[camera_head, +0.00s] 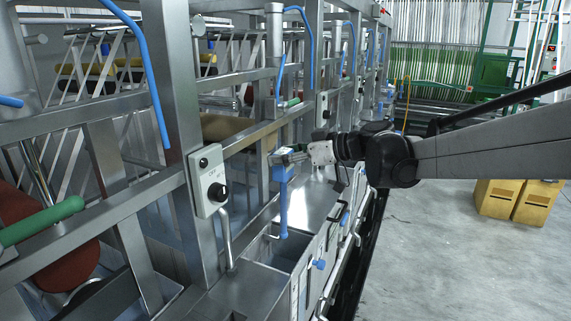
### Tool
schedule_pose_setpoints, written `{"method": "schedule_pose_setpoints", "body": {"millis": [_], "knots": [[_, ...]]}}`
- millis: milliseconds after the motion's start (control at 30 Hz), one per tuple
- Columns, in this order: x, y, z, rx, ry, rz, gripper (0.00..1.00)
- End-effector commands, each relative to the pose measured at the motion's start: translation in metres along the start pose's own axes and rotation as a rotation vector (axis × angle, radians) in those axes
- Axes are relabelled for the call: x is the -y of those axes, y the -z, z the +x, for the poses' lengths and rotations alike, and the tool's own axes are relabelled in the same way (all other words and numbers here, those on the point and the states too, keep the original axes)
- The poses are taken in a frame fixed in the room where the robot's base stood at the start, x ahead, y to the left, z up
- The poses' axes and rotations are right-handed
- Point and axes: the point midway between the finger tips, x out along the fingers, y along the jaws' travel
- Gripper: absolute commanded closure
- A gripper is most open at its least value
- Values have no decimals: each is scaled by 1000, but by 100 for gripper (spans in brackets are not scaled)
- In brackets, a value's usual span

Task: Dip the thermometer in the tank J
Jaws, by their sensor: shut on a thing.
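My gripper (282,157) reaches in from the right and is shut on the top of a blue upright stick, which I take to be the thermometer (283,205). The thermometer hangs roughly vertical beside the steel frame. Its lower end appears just above or at the rim of an open steel tank (240,291) in the row of tanks. I cannot tell whether the tip is inside the tank. No letter J is readable, so I cannot tell which tank is J.
A grey switch box (208,180) with a black knob is fixed to a frame post on the left. A green-handled bar (42,221) sticks out at far left. Blue valve handles (319,264) line the tank fronts. Yellow boxes (537,202) stand on the open floor at right.

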Motion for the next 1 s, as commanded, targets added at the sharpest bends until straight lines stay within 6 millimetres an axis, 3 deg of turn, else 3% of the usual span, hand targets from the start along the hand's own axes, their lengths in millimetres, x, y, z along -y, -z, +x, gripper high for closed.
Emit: {"method": "schedule_pose_setpoints", "body": {"millis": [1000], "knots": [[0,-76,24,0,-1,0,100]]}}
